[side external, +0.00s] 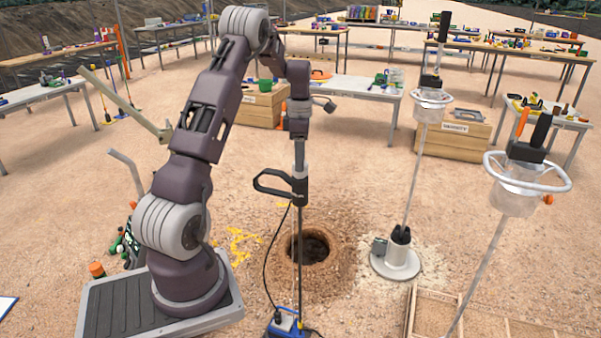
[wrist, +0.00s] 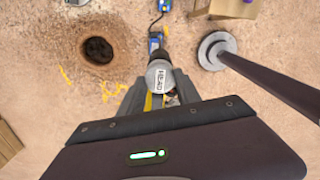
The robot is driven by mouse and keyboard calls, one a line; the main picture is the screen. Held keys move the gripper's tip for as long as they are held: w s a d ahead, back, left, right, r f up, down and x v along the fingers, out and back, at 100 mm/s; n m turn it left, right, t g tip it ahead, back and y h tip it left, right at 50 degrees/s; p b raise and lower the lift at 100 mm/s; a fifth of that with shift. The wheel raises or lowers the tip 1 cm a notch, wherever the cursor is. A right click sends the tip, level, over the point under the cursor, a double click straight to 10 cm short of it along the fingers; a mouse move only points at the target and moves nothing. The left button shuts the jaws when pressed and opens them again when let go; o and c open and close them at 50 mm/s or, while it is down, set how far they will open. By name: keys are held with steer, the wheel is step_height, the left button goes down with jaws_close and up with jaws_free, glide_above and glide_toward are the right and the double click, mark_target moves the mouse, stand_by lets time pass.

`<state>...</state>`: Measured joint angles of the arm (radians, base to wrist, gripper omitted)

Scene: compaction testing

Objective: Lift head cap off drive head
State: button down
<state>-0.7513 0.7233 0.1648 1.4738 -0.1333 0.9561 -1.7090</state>
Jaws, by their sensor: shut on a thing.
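My gripper (side external: 299,140) points down and is shut at the top of an upright tool. In the wrist view a whitish-grey rounded cap with dark lettering (wrist: 158,76) sits at the fingertips of my gripper (wrist: 160,92). I take it for the head cap; its lettering is too small to read. In the side view a pale section (side external: 300,168) lies just below the gripper, above a black body with a loop handle (side external: 271,184). A thin dark rod runs down from it. I cannot tell where cap and drive head meet, or whether they are apart.
A round hole (side external: 316,250) lies beside the tool, also in the wrist view (wrist: 97,50). A blue device (side external: 287,322) is at the rod's foot. A round base plate (side external: 396,263) with a pole stands right. Another ring-handled pole (side external: 515,195) stands front right. Tables line the back.

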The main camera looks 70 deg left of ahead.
steer(key=shift+r, duration=1.85)
